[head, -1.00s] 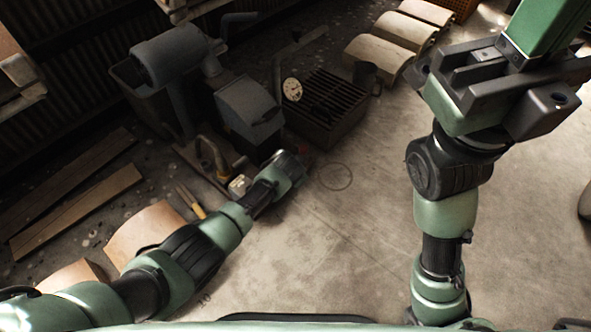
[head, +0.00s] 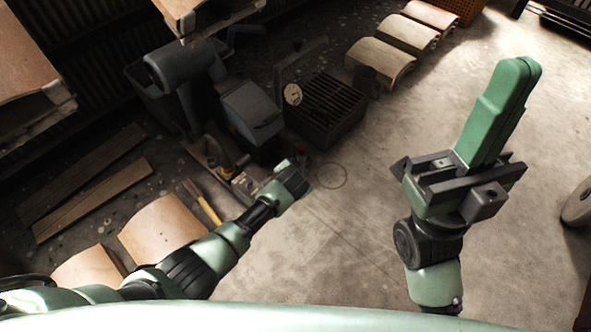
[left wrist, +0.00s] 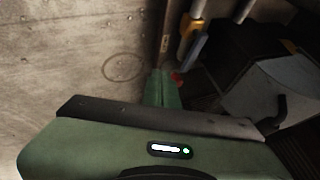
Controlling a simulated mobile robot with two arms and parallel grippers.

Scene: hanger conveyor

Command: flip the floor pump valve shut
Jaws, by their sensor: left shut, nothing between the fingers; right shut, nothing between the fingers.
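The floor pump group stands left of centre in the head view, with a brass-coloured upright part (head: 222,166) low on the floor. My left gripper (head: 283,165) is at its right side, low down and pointing away. In the left wrist view the same gripper (left wrist: 163,88) has its green fingers shut and empty. A small red part (left wrist: 178,77) shows right beside the fingertips; I cannot tell whether they touch or whether it is the valve handle. A yellow-banded cylinder (left wrist: 190,38) stands beyond. My right gripper (head: 528,72) is shut, empty and raised over bare floor.
Planks (head: 95,205) and curved tan panels (head: 160,229) lie at left. A ring (head: 332,176) shows on the open floor.

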